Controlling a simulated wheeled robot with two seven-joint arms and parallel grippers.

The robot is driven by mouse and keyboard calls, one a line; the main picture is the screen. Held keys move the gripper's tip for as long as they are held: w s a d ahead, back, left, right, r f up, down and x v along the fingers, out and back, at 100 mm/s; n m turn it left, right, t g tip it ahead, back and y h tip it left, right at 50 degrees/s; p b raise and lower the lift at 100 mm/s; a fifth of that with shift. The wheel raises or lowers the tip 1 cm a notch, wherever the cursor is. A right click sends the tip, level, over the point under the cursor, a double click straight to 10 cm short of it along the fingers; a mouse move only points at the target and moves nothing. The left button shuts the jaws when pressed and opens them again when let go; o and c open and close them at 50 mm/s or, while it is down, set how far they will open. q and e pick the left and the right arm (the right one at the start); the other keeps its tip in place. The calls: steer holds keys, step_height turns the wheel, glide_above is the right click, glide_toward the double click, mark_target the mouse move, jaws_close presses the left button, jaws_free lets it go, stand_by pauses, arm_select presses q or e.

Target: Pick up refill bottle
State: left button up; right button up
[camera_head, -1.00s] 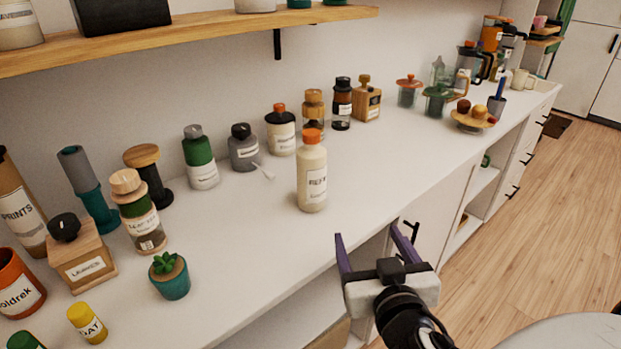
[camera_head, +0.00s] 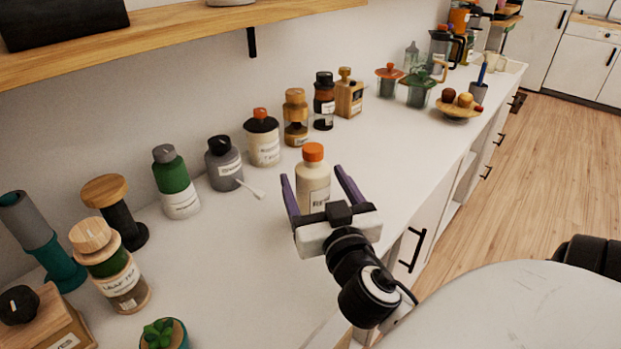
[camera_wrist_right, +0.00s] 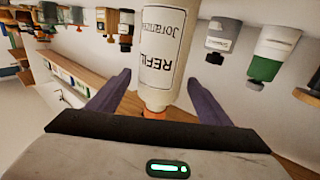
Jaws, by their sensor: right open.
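The refill bottle (camera_head: 313,178) is cream with an orange cap and stands upright on the white counter. In the right wrist view the bottle (camera_wrist_right: 165,50) appears upside down, with a label reading "REFILL". My right gripper (camera_head: 315,183) is open, its two purple fingers on either side of the bottle. I cannot tell whether either finger touches it. The gripper's pale body hides the bottle's lower part in the head view. My left gripper is not in view.
Behind the bottle stands a row of jars, including a cream jar with an orange top (camera_head: 263,142) and a grey jar (camera_head: 223,165). A small white spoon (camera_head: 250,188) lies left of the bottle. A wooden shelf (camera_head: 190,33) hangs above.

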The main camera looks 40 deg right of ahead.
steer(key=p+x, duration=0.1)
steer(key=x, duration=0.4)
steer(key=shift+w+d, duration=0.2)
steer(key=shift+w, duration=0.1)
steer(key=c, duration=1.3)
steer(key=shift+r, duration=0.15)
steer(key=shift+c, duration=0.3)
